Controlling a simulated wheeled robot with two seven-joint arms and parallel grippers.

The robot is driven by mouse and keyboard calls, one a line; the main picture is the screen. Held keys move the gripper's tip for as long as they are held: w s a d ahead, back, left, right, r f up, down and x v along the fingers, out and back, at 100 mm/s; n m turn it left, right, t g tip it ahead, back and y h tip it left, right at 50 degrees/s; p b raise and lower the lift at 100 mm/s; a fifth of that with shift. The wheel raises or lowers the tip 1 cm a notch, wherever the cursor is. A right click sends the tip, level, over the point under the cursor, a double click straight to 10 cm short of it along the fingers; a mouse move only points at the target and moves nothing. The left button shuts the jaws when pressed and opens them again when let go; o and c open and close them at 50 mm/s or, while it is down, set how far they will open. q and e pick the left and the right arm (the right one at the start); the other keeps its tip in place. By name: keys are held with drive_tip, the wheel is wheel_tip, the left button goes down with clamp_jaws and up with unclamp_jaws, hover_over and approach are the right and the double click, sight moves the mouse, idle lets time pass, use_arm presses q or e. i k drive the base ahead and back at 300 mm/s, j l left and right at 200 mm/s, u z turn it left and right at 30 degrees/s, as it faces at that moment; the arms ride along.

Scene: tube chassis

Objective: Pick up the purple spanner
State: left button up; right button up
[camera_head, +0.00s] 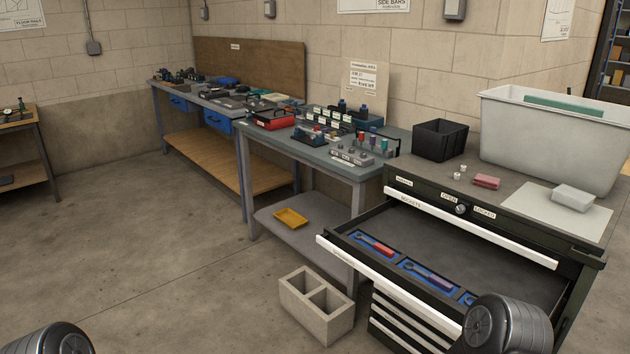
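The purple spanner (437,282) lies in a blue tray insert (403,266) inside the open top drawer (470,258) of a dark tool cabinet. A red-handled spanner (378,247) lies in a similar blue insert farther left in the same drawer. A third blue insert (466,298) shows only in part behind a dark round link of my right arm. Another round link, of my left arm, shows at the bottom left corner. Neither gripper is in view, and nothing touches the purple spanner.
The drawer's white front edge (385,290) sticks out toward me. The cabinet top holds a black bin (440,140), a grey tub (552,150) and small items. A concrete block (317,304) stands on the floor left of the cabinet.

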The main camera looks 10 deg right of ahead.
sight(432, 278)
drive_tip(key=z, duration=0.95)
